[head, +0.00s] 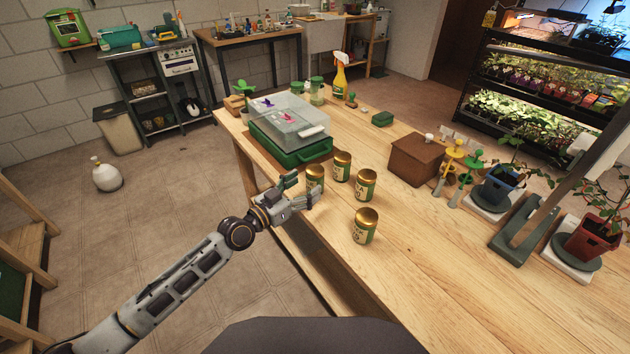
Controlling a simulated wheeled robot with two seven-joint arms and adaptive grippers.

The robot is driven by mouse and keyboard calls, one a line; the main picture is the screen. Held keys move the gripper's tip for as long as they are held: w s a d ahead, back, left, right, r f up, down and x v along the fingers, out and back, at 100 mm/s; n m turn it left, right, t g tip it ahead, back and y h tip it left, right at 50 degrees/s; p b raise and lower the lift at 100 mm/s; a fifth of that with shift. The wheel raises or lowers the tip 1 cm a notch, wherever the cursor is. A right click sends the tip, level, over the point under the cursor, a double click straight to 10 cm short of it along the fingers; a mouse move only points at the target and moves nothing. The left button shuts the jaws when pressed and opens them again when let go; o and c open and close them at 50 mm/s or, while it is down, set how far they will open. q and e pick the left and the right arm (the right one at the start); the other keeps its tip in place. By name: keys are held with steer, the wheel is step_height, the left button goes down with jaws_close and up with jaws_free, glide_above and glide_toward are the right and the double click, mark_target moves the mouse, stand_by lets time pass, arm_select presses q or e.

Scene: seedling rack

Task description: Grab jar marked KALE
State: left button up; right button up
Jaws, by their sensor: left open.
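Several jars with gold lids and green-and-cream labels stand upright on the wooden table (440,240). One jar (315,180) is by the table's left edge, two more, a back jar (341,168) and a right jar (365,188), stand behind and to its right, and a front jar (363,228) stands nearer me. The label words are too small to read, so I cannot tell which is KALE. My left gripper (302,192) is open at the table's left edge, close beside the leftmost jar; I cannot tell whether they touch. My right gripper is out of view.
A green tray with a clear cover (290,125) stands behind the jars. A brown box (416,160), yellow and green stamp-like tools (452,160) and potted plants on stands (497,188) are to the right. The table's front middle is clear.

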mark_target(309, 183)
arm_select(q)
steer(key=shift+w+d, duration=0.1)
steer(key=shift+f+x, duration=0.2)
steer(key=shift+x, duration=0.95)
steer(key=shift+w+d, duration=0.35)
steer(key=shift+w, duration=0.2)
steer(key=shift+w+d, duration=0.5)
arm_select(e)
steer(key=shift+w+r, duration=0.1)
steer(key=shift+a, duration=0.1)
arm_select(q)
steer(key=c, duration=1.2)
steer(key=shift+r, duration=0.15)
